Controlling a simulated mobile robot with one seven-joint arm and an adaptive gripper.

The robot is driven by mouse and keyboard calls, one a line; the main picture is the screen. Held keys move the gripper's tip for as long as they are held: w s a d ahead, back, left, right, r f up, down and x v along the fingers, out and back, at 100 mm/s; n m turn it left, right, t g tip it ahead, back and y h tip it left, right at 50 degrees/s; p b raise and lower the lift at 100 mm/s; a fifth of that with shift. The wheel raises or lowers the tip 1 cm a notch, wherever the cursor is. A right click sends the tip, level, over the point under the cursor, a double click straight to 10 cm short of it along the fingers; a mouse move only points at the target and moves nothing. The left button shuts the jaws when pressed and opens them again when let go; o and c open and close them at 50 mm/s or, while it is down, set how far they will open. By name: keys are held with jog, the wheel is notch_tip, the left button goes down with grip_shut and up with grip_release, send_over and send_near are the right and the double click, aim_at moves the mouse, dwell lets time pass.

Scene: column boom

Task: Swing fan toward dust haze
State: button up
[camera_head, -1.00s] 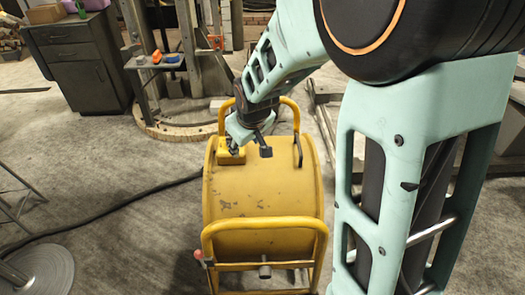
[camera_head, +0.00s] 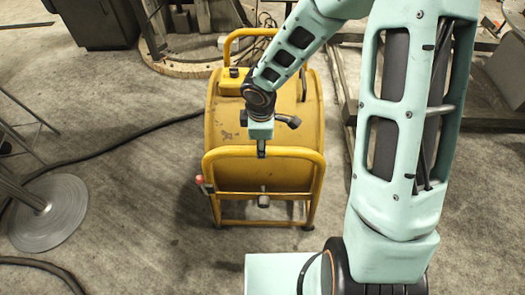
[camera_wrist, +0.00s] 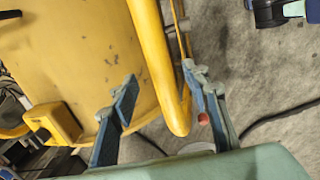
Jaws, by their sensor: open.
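The fan (camera_head: 225,135) is a yellow drum in a yellow tube frame, standing upright on the floor in the head view. A near handle bar (camera_head: 225,153) arches over its front end, and a red knob (camera_head: 199,180) is at its left. My gripper (camera_head: 262,152) is just above this bar in the head view. In the wrist view, my gripper (camera_wrist: 162,100) is open, with the yellow bar (camera_wrist: 152,65) between its two fingers in the picture. Whether either finger touches the bar cannot be told. No dust haze is visible.
A dark cable (camera_head: 110,150) runs left from the fan across the floor. A round metal base (camera_head: 48,212) stands at left. A dark cabinet (camera_head: 100,25) and a round wooden base (camera_head: 185,58) are behind. Metal framing (camera_head: 345,90) is close on the right.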

jog(key=f, duration=0.2)
jog(key=w+f+b, duration=0.1)
jog(key=f, duration=0.2)
grip_shut()
dwell(0.3)
